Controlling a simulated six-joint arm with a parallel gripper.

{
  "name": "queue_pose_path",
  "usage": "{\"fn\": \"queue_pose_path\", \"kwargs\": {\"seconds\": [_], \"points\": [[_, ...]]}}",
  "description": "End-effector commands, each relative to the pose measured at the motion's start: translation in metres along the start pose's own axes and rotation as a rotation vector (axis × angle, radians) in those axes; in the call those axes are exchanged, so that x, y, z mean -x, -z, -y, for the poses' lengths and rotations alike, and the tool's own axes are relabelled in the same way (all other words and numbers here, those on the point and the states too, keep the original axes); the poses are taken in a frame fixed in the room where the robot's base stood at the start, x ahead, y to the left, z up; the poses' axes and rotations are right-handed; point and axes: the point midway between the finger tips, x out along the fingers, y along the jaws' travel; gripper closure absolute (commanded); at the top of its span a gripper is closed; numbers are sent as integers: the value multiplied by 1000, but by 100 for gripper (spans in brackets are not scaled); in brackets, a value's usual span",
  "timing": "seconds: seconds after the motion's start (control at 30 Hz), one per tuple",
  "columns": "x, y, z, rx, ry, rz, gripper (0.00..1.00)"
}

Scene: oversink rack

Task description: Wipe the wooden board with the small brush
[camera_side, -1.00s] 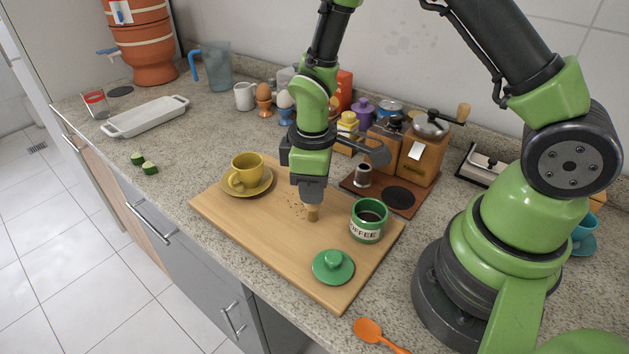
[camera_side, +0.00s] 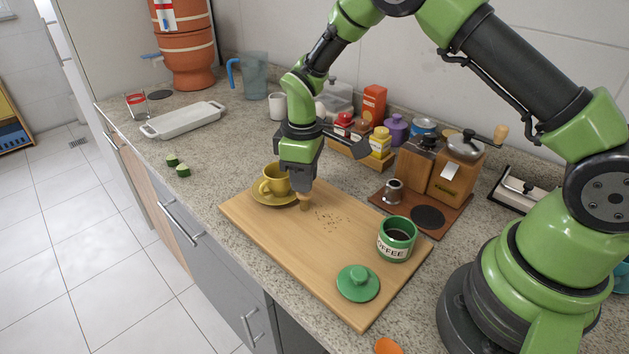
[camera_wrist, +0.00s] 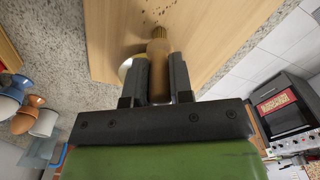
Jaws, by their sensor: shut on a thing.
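My gripper (camera_side: 303,188) is shut on the small brush (camera_side: 305,201), which points down at the wooden board (camera_side: 290,240) beside the yellow cup. In the wrist view the brush (camera_wrist: 159,55) stands between the two dark fingers, its bristle end toward the board (camera_wrist: 195,45). I cannot tell whether the bristles touch the board. Brown crumbs (camera_side: 332,219) lie scattered on the board just right of the brush; some also show in the wrist view (camera_wrist: 180,12). The yellow cup (camera_side: 275,180) sits on its saucer (camera_side: 268,198) at the board's far left corner.
A green coffee canister (camera_side: 397,240) and its green lid (camera_side: 358,283) stand on the board's right part. A coffee grinder (camera_side: 458,168) stands on a brown base behind. A white dish (camera_side: 183,119) and cucumber pieces (camera_side: 178,166) lie left. The board's front middle is clear.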

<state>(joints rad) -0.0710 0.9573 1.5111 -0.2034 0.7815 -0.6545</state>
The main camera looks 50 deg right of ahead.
Motion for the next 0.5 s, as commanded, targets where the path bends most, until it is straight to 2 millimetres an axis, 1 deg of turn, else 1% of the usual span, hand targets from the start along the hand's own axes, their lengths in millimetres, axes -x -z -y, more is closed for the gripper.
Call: {"fn": "queue_pose_path", "kwargs": {"seconds": [0.07,0.1,0.13,0.5], "points": [[5,2,-1,0,-1,-1,100],[15,2,-1,1,-3,-5,100],[21,2,-1,1,-3,-5,100],[53,1,-1,1,-2,-2,100]]}}
